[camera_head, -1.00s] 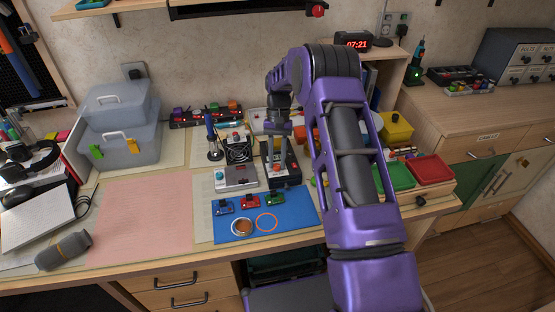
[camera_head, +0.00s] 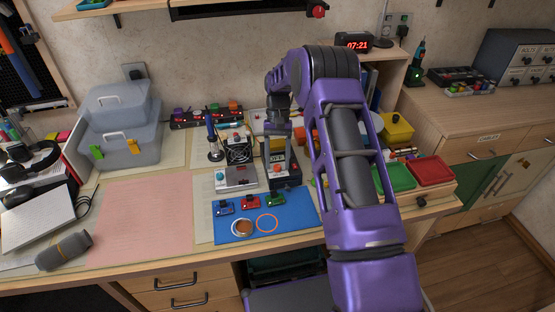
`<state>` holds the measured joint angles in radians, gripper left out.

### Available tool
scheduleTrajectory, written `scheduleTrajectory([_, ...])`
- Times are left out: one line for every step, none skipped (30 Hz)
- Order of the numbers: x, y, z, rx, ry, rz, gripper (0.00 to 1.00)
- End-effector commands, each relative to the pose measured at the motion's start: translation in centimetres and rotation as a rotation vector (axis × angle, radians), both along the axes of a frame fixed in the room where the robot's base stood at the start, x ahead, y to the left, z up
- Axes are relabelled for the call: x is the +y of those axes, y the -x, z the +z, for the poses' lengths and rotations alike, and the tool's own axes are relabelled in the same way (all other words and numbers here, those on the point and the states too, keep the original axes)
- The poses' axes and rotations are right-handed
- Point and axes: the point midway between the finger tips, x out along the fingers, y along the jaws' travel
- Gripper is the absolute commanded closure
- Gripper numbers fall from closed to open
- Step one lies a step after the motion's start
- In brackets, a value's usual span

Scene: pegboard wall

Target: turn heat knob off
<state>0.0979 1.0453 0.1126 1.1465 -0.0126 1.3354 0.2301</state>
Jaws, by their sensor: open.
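A small black station (camera_head: 294,181) with a light label stands on the bench just behind the blue mat (camera_head: 300,212). My gripper (camera_head: 279,174) is open, pointing down at the station's front, with its fingers spread to either side of the front face. The fingers overlap the station in the picture, and I cannot tell whether they touch it. The heat knob is too small and too covered by the gripper to make out clearly, so its setting cannot be read.
A grey device (camera_head: 237,178) and a small fan (camera_head: 239,153) stand left of the station. A soldering iron in its stand (camera_head: 213,145) is farther left. Small coloured boards (camera_head: 250,202) lie on the mat. Green and red trays (camera_head: 432,171) are at right. The pink mat (camera_head: 140,215) is clear.

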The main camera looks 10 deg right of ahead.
Motion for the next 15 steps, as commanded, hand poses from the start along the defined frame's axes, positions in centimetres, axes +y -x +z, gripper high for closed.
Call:
scheduleTrajectory([0.0,0.0,0.0,0.001,0.000,0.000,0.41])
scheduleTrajectory([0.0,0.0,0.0,0.001,0.000,0.000,0.41])
scheduleTrajectory([0.0,-0.1,0.1,0.000,0.000,0.000,0.41])
scheduleTrajectory([0.0,-0.1,0.3,-0.001,0.000,0.000,0.41])
scheduleTrajectory([0.0,-0.3,0.5,-0.002,0.000,0.000,0.41])
scheduleTrajectory([-0.1,-0.4,0.9,-0.002,0.000,0.000,0.41])
scheduleTrajectory([-0.1,-0.5,1.2,-0.001,0.000,0.000,0.41])
scheduleTrajectory([-0.2,-0.8,1.7,-0.003,0.001,0.000,0.41])
scheduleTrajectory([-0.2,-1.0,2.4,-0.003,0.001,0.000,0.41])
scheduleTrajectory([-0.3,-1.2,2.9,-0.004,0.001,0.000,0.41])
scheduleTrajectory([-0.4,-1.5,3.6,-0.004,0.001,0.000,0.41])
scheduleTrajectory([-0.5,-1.9,4.5,-0.005,0.001,0.000,0.41])
scheduleTrajectory([-0.5,-2.2,5.2,-0.005,0.001,0.000,0.41])
scheduleTrajectory([-0.6,-2.4,5.9,-0.005,0.001,0.000,0.41])
scheduleTrajectory([-0.7,-2.8,6.8,-0.004,0.001,0.000,0.41])
